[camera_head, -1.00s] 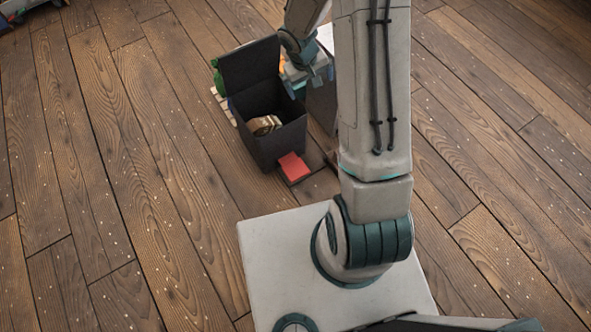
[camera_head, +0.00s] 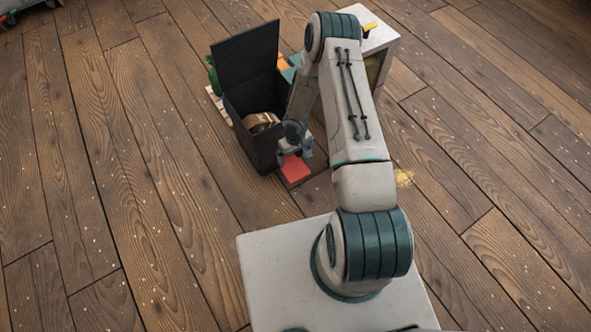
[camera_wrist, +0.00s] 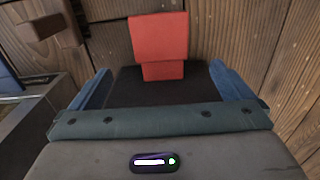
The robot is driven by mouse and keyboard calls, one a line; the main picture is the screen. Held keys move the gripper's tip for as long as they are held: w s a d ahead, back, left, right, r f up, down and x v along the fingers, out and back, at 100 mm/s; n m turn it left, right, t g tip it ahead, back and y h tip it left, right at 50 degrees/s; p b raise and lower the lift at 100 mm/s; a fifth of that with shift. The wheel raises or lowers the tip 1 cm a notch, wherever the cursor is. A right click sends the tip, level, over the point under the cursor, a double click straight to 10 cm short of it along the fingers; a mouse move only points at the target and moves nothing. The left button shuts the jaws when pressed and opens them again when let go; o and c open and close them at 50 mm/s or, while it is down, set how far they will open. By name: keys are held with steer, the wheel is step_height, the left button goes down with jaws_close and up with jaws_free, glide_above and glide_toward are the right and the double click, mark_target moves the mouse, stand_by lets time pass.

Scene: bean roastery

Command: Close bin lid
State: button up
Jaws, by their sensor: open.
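The dark bin (camera_head: 254,148) stands on the wooden floor with its lid (camera_head: 247,55) upright at the back, open. A brown item (camera_head: 262,122) lies inside it. A red pedal (camera_head: 294,168) sticks out low at the bin's front; it also shows in the wrist view (camera_wrist: 158,38), straight ahead of my gripper. My gripper (camera_head: 296,150) is over the front side of the bin, close to the red pedal. Its blue fingers (camera_wrist: 165,88) are spread apart with nothing between them. Whether it touches the pedal cannot be told.
A light cabinet (camera_head: 377,42) with a yellow item (camera_head: 370,28) on top stands behind my arm. A green plant-like thing (camera_head: 212,72) is behind the bin.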

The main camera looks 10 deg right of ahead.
mark_target(296, 171)
step_height(296, 171, down, 12)
steer(key=b, duration=0.3)
steer(key=shift+r, duration=0.2)
steer(key=shift+c, duration=0.3)
steer(key=c, duration=1)
steer(key=shift+s+f+b, duration=0.15)
steer(key=shift+f+b, duration=0.4)
steer(key=shift+b, duration=0.25)
steer(key=shift+c, duration=0.2)
